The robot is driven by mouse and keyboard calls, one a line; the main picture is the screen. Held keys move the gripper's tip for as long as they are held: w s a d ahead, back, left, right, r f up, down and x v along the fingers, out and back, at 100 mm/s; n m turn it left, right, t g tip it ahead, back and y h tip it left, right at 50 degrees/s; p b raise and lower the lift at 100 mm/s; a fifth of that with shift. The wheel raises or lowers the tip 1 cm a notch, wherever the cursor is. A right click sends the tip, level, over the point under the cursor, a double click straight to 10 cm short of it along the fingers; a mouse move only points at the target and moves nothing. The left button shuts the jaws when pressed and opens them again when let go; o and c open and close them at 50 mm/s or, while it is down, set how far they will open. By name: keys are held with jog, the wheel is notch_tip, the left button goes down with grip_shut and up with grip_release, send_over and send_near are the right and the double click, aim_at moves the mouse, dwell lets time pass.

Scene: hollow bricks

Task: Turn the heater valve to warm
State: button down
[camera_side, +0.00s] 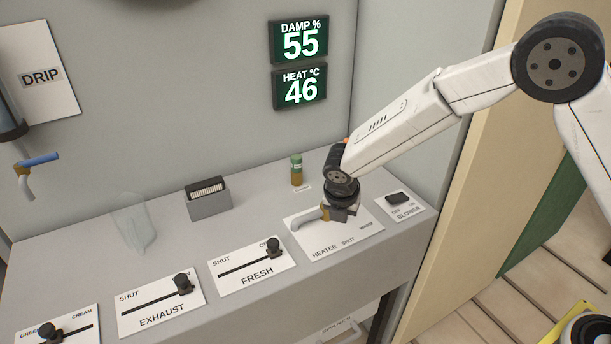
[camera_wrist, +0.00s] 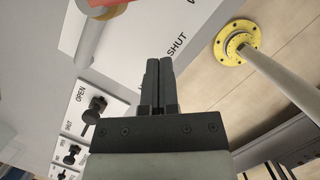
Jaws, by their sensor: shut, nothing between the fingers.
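The heater panel (camera_side: 328,246) is a white plate on the grey counter, marked HEATER, SHUT and WARM. A grey bent pipe with a brass-coloured part (camera_side: 308,218) stands on it, and my gripper (camera_side: 345,213) is right beside it, hiding much of the valve. I cannot tell in this view whether they touch. In the wrist view my gripper (camera_wrist: 159,62) is shut with empty fingers, near the word SHUT on the panel (camera_wrist: 150,25). A grey pipe (camera_wrist: 88,38) and part of a red piece (camera_wrist: 108,7) show at the top left, apart from the fingertips. The handle's setting is unclear.
Left of the heater panel are the FRESH slider (camera_side: 273,246) and EXHAUST slider (camera_side: 183,284). The BLOWER switch (camera_side: 398,198) is to its right. A small vial (camera_side: 296,170) and a grey box (camera_side: 208,203) stand behind. The HEAT display (camera_side: 300,90) reads 46.

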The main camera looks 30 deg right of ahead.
jog(key=shift+w+d+f, duration=0.2)
jog(key=shift+w+d, duration=0.5)
jog(key=shift+d, duration=0.05)
jog(key=shift+w+d+f, duration=0.15)
jog(key=shift+w+d, duration=0.5)
jog(key=shift+d, duration=0.1)
jog(key=shift+w+d+f, duration=0.1)
jog(key=shift+w+d, duration=0.2)
jog(key=shift+d, duration=0.1)
jog(key=shift+s+a, duration=0.1)
jog(key=shift+s+a, duration=0.4)
jog(key=shift+s, duration=0.05)
jog(key=shift+s+a+r, duration=0.8)
jog(key=shift+s+a, duration=0.05)
jog(key=shift+s, duration=0.2)
jog(key=v, duration=0.9)
jog(key=shift+s+d, duration=0.15)
jog(key=shift+s, duration=0.05)
